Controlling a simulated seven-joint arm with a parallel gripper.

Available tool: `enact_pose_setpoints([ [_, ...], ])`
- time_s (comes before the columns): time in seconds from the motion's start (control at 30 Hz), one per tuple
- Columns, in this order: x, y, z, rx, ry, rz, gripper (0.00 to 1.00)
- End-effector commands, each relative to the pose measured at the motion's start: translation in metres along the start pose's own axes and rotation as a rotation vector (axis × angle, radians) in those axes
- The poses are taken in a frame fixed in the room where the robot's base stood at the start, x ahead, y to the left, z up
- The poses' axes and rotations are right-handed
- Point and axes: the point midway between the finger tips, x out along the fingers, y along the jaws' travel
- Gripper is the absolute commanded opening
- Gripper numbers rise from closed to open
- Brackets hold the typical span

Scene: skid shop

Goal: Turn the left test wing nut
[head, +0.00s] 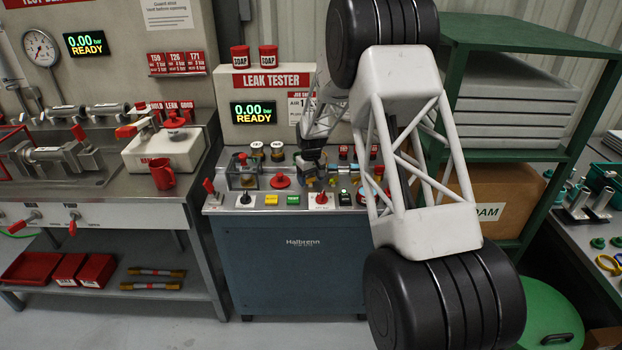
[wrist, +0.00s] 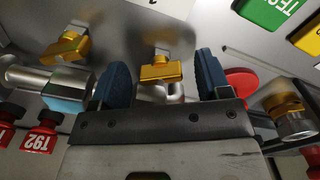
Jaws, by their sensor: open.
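In the wrist view a brass-yellow wing nut (wrist: 160,72) sits between the two blue finger pads of my open gripper (wrist: 162,78), with a gap on each side. A second yellow wing nut (wrist: 65,47) shows to the left, outside the fingers. A third brass piece (wrist: 288,105) is on the right, beyond the right finger. In the head view my gripper (head: 316,176) is low over the leak tester's deck, and it largely hides the nut there. I cannot tell from the pictures which nut is the left test one.
A red round knob (wrist: 242,83) is close behind the right finger. Coloured buttons (head: 293,200) line the tester's front edge. The leak tester's display (head: 253,112) reads 0.00 bar READY.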

Motion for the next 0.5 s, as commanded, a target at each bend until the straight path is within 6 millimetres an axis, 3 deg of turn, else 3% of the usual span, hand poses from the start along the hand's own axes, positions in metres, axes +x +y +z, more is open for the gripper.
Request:
enact_pose_setpoints([
  [0.07,-0.0001,0.0,0.0,0.0,0.0,0.0,0.7],
  [0.4,-0.0002,-0.0001,-0.0001,0.0,0.0,0.0,0.21],
  [0.5,-0.0002,-0.0002,0.0,0.001,0.0,0.0,0.21],
])
